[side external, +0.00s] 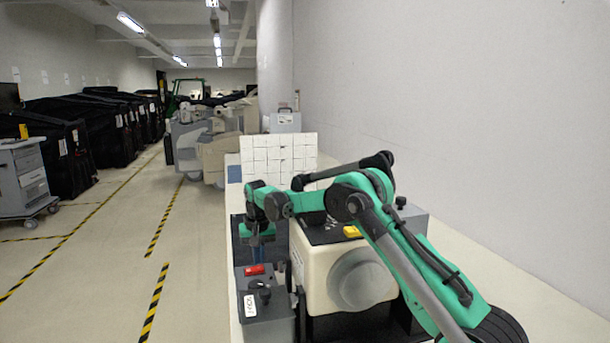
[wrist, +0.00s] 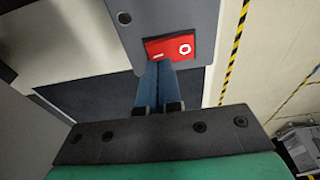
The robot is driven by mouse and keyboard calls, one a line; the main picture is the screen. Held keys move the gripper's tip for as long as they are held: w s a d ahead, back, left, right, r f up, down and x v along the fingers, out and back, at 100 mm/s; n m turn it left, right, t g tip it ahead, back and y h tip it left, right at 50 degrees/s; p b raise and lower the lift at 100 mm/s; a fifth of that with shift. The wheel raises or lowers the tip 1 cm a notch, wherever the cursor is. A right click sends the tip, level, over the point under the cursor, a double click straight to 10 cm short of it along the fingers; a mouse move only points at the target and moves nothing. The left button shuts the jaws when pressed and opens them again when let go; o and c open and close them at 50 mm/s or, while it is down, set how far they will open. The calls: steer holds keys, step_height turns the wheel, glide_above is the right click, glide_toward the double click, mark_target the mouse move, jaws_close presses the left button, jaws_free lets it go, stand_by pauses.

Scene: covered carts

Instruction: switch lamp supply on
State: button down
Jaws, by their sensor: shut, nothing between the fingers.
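The lamp supply appears to be the grey box (side external: 268,308) at the front of the bench, with a red rocker switch (side external: 255,270), a black knob (side external: 261,291) and a white label on top. In the wrist view the red switch (wrist: 182,44) shows a white dash on its left and a white ring on its right. Which side is pressed down is unclear. My gripper (side external: 257,264) is shut and empty, pointing down at the switch. In the wrist view its blue fingertips (wrist: 161,66) overlap the switch's lower edge near the dash; I cannot tell whether they touch it.
A cream housing (side external: 313,282) with a round front stands right of the grey box, close to my arm. A white tiled panel (side external: 279,152) stands behind. The wall (side external: 460,120) is at right. Open floor with striped tape (side external: 155,303) lies left, with a grey cart (side external: 27,178) farther off.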

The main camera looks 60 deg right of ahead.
mark_target(259, 268)
steer(key=shift+s+a+f, duration=0.1)
steer(key=shift+f, duration=1.7)
steer(key=shift+r, duration=3.4)
